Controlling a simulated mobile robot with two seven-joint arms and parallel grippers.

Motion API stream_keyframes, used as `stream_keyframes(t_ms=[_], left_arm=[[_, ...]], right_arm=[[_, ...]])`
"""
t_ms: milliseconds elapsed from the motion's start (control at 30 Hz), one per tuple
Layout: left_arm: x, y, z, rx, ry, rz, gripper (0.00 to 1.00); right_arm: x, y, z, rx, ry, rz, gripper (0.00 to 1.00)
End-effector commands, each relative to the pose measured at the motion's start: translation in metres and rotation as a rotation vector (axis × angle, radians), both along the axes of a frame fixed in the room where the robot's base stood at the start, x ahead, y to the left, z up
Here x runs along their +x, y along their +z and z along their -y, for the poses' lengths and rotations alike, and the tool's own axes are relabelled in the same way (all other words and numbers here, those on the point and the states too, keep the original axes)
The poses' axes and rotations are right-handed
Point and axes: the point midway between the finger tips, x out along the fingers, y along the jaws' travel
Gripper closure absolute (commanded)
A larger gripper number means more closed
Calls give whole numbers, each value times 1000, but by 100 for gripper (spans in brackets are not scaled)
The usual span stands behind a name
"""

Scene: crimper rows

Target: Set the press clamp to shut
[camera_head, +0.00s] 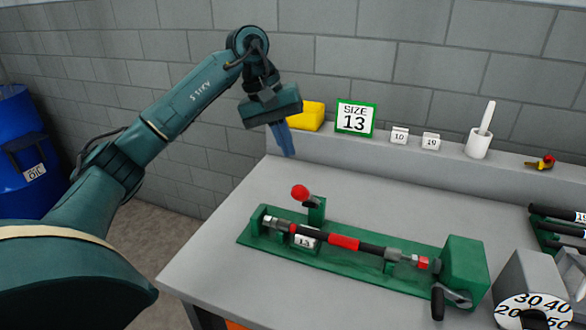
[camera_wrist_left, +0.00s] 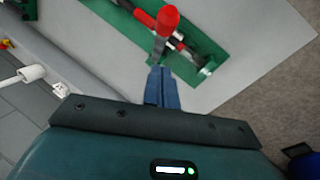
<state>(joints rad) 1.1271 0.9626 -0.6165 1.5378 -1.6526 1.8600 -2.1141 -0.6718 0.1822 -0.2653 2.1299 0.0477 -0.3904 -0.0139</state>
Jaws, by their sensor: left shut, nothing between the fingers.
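The press clamp is a green fixture (camera_head: 345,267) on the grey bench, with a red ball-topped lever (camera_head: 301,193) standing up at its left end. A dark hose with a red band (camera_head: 343,242) and metal end fittings lies along it. A crank handle (camera_head: 438,302) is at its right end. My left gripper (camera_head: 288,152) points down above the bench's back left, higher than the red knob and apart from it. Its blue fingers are together and empty. In the left wrist view the fingers (camera_wrist_left: 161,88) show just below the red knob (camera_wrist_left: 167,20). My right gripper is not in view.
A "SIZE 13" sign (camera_head: 355,118), a yellow block (camera_head: 307,116), small number tags and a white cup (camera_head: 478,143) stand on the back ledge. A numbered dial (camera_head: 533,312) and a rack of dark rods (camera_head: 560,228) are at the right. The bench between wall and fixture is clear.

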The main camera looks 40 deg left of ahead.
Motion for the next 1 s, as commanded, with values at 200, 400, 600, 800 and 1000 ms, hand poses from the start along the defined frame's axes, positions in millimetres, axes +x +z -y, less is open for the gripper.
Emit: stream_keyframes(t_ms=[200,400,600,800,1000], left_arm=[[-7,-31,17,1,-2,-1,100],[-15,-42,27,0,1,0,100],[-17,-43,29,0,3,2,100],[-17,-43,29,0,2,2,100],[-17,-50,29,6,1,25,100]], right_arm=[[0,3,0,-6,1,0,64],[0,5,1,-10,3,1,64],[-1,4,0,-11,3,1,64],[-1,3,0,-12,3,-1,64],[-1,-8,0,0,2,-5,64]])
